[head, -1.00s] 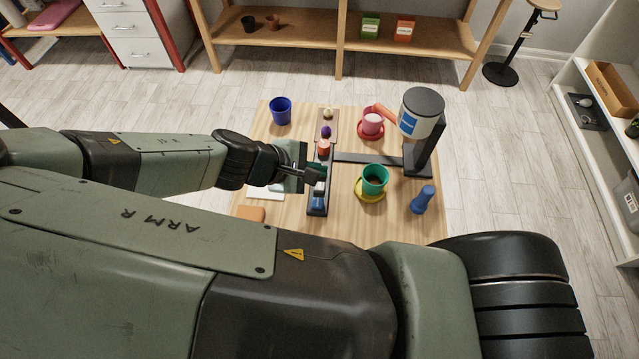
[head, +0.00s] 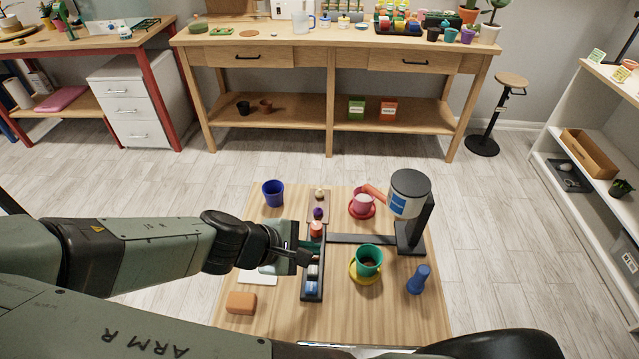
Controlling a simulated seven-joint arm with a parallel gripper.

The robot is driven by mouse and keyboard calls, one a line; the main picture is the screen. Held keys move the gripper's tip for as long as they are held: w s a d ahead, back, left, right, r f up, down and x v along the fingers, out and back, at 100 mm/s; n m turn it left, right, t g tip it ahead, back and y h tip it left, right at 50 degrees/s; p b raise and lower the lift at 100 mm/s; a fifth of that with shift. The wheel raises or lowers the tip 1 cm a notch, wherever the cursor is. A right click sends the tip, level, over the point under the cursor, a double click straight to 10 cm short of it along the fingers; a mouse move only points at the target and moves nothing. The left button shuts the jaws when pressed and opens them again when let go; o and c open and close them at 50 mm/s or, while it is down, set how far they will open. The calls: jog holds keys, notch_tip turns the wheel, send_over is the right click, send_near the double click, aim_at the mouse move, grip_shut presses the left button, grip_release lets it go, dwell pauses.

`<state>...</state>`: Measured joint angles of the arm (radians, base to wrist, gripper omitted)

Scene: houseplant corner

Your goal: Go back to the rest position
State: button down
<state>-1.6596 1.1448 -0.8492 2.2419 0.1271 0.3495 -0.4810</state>
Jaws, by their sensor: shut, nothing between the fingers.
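My gripper (head: 306,258) is at the left of the low wooden table (head: 400,318), over the black tray (head: 312,292) that holds several small items. Its fingers look closed and carry nothing. My arm reaches in from the left and covers part of the table's left side. The gripper is small in the head view, and its exact height above the tray is hard to tell.
A wooden bench (head: 333,45) stands behind.

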jog(key=shift+s+d+r+m+g, duration=0.15)
jog(key=shift+s+d+m+g, duration=0.05)
jog(key=shift+m+g, duration=0.2)
jog(key=s+d+r+m+g+y, duration=0.1)
jog(key=d+r+m+g+y, duration=0.25)
jog(key=r, duration=0.65)
jog(key=d+r+m+g+y, duration=0.1)
jog(key=d+r+m+y, duration=0.1)
jog(key=r+m+y, duration=0.6)
jog(key=s+d+r+m+t+h, duration=0.1)
jog(key=s+d+r, duration=0.3)
jog(key=r, duration=0.4)
jog(key=s+d+r+m+t+h, duration=0.2)
jog(key=s+d+r+t+h, duration=0.1)
jog(key=d+r, duration=0.3)
notch_tip(320, 180, up, 2)
jog(key=shift+s+r+t, duration=0.1)
jog(key=shift+s+t, duration=0.55)
jog(key=shift+t, duration=0.1)
jog(key=shift+m, duration=0.25)
